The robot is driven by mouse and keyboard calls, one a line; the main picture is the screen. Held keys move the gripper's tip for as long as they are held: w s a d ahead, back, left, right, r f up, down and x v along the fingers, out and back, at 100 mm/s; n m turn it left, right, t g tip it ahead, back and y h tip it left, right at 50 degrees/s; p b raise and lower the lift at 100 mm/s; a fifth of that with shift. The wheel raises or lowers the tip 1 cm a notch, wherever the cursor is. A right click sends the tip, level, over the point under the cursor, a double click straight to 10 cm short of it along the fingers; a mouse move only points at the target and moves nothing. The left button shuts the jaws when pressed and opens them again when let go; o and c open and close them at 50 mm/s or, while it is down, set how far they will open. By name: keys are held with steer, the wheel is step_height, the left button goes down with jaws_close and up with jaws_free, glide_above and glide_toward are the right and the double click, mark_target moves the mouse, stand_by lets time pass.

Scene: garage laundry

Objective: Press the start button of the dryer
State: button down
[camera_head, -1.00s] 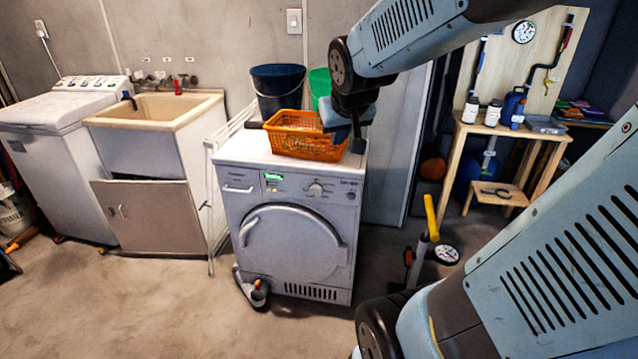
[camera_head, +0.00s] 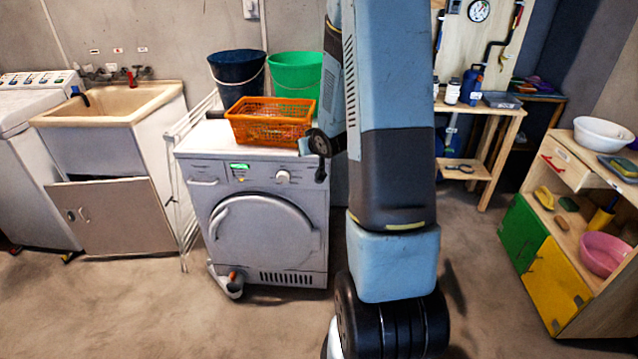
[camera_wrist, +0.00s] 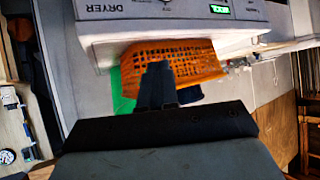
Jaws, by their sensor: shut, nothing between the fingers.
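The dryer (camera_head: 262,236) is a white front-loader with a round door. Its top panel has a green-lit display (camera_head: 240,166) and a round knob (camera_head: 283,176). The panel's right end, by my gripper, is partly covered, and I cannot make out the start button clearly. My gripper (camera_head: 320,176) is shut and empty, pointing down at the dryer's front right top corner. In the wrist view the shut fingers (camera_wrist: 158,80) overlap the orange basket, with the dryer panel (camera_wrist: 103,17) and lit display (camera_wrist: 220,9) beyond. I cannot tell whether the fingers touch anything.
An orange basket (camera_head: 268,122) sits on the dryer, with a dark bucket (camera_head: 236,75) and green bucket (camera_head: 296,72) behind. A folded drying rack (camera_head: 180,190) and sink cabinet (camera_head: 118,212) stand left. A wooden shelf unit (camera_head: 578,222) stands right. Floor in front is open.

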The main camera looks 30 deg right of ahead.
steer(key=s+d+f+m+t+y, duration=0.1)
steer(key=s+f+m+t, duration=0.1)
steer(key=f, duration=0.8)
steer(key=s+d+f+m+t+y, duration=0.1)
steer(key=s+f+m+t+y, duration=0.1)
steer(key=f, duration=0.8)
steer(key=shift+s+d+f+t+y, duration=0.2)
steer(key=shift+t+y, duration=0.1)
steer(key=shift+t, duration=0.1)
steer(key=shift+w, duration=0.15)
steer(key=shift+w+d, duration=0.8)
steer(key=shift+w, duration=0.4)
steer(key=shift+w+d, duration=0.8)
steer(key=shift+w, duration=0.4)
steer(key=shift+w+d, duration=0.8)
steer(key=shift+w, duration=0.4)
steer(key=shift+w+d+r, duration=0.1)
steer(key=shift+w+d, duration=0.05)
steer(key=shift+w+d, duration=0.15)
